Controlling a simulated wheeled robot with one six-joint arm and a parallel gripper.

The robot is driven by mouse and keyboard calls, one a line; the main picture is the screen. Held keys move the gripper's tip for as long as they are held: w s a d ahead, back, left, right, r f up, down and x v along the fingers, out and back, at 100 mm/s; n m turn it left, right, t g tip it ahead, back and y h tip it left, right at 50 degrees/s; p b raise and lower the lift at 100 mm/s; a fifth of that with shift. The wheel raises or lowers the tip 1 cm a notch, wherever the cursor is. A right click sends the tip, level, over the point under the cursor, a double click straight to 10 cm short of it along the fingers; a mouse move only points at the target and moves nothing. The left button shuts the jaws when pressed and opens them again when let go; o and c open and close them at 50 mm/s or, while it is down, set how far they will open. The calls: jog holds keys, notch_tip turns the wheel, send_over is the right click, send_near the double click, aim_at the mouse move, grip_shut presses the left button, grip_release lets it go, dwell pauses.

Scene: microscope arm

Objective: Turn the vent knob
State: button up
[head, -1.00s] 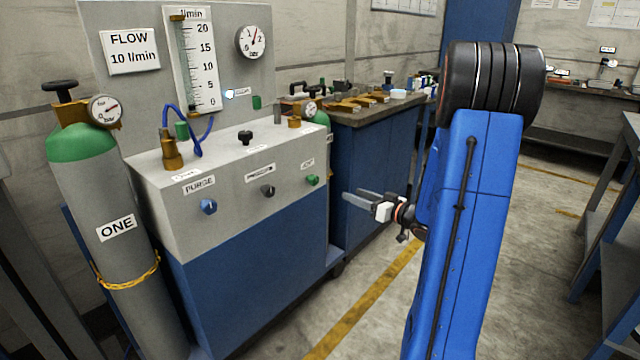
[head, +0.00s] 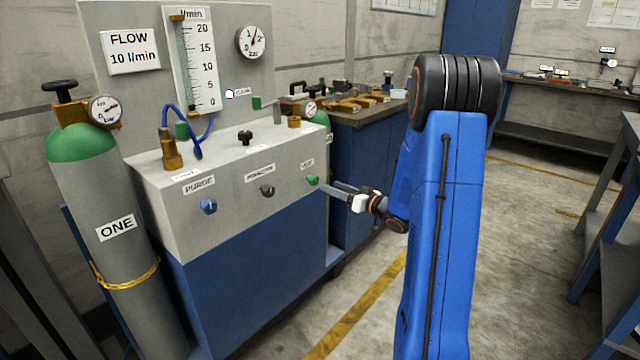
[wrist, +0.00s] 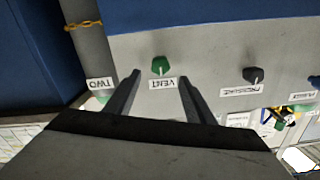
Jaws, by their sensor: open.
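The vent knob (head: 312,180) is green and sits at the right end of the panel's front face in the head view, under a small label. In the wrist view the green vent knob (wrist: 160,66) shows upside down with its VENT label (wrist: 163,83), between the lines of my two fingers. My gripper (head: 328,187) is open and empty, close to the right of the vent knob in the head view. In the wrist view my gripper (wrist: 158,82) has its fingers apart on either side of the label. I cannot tell whether a finger touches the knob.
A dark pressure knob (head: 267,190) and a blue purge knob (head: 208,206) sit left along the same face. A grey cylinder marked ONE (head: 117,228) stands at the left. A blue bench (head: 362,150) stands behind my gripper. The floor at right is open.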

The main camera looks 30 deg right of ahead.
aim_at(316, 181)
jog(key=x, duration=0.7)
jog(key=c, duration=1.1)
